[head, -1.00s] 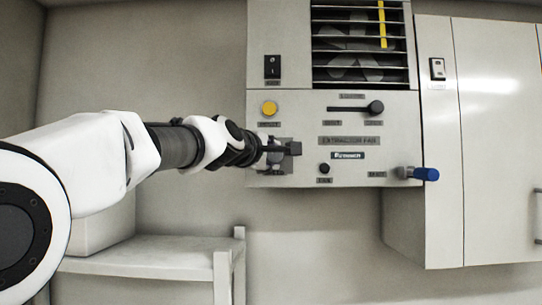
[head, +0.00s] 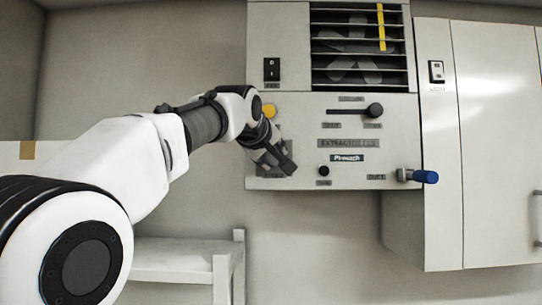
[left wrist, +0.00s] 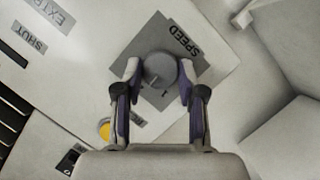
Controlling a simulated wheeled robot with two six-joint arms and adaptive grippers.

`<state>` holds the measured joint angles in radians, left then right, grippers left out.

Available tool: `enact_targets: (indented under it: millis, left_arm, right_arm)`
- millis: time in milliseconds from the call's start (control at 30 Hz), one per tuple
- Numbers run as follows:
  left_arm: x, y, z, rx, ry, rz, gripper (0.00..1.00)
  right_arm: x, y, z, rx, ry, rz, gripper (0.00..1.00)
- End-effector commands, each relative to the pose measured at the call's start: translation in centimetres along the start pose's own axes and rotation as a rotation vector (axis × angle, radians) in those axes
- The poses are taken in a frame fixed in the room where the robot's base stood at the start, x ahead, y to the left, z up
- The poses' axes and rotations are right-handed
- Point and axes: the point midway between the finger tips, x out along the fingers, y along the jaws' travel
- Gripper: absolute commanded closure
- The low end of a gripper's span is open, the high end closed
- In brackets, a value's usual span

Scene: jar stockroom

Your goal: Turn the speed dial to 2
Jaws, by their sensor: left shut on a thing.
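The speed dial (left wrist: 160,70) is a round grey knob on a darker grey square plate marked SPEED (left wrist: 184,40) on the extractor panel. In the left wrist view a "1" shows on the plate near the knob; other marks are hidden or too small to read. My left gripper (left wrist: 158,80) has its two fingers on either side of the knob and is shut on it. In the head view my left gripper (head: 280,163) is at the panel's lower left, tilted down to the right, and hides the dial. My right gripper is not in view.
A yellow button (head: 268,111) sits just above my gripper. The panel also has a black rocker switch (head: 272,69), a slider knob (head: 374,110), a small black knob (head: 323,171) and a blue-handled lever (head: 424,176). A white shelf (head: 180,262) stands below left.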

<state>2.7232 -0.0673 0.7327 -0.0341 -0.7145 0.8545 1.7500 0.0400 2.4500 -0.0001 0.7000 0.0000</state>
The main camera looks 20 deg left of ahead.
Motion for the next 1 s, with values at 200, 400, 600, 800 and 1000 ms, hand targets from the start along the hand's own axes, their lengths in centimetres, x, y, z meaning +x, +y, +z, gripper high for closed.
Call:
enact_targets:
  millis: [200, 400, 600, 800, 1000]
  left_arm:
    - [-0.1, 0.23, -0.15, 0.075, 0.005, -0.026, 0.95]
    - [-0.1, 0.24, -0.14, 0.098, 0.004, -0.036, 0.95]
    - [-0.1, 0.23, -0.15, 0.1, 0.004, -0.037, 0.95]
    - [-0.11, 0.23, -0.15, 0.1, 0.004, -0.037, 0.43]
    - [-0.06, 0.17, -0.08, 0.1, 0.002, -0.039, 0.35]
  right_arm:
    - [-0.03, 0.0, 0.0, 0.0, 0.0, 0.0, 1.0]
    - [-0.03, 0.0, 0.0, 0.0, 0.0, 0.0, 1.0]
    - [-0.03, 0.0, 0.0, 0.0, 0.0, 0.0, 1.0]
    - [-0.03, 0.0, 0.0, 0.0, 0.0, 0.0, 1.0]
    - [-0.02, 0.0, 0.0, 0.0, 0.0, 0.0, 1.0]
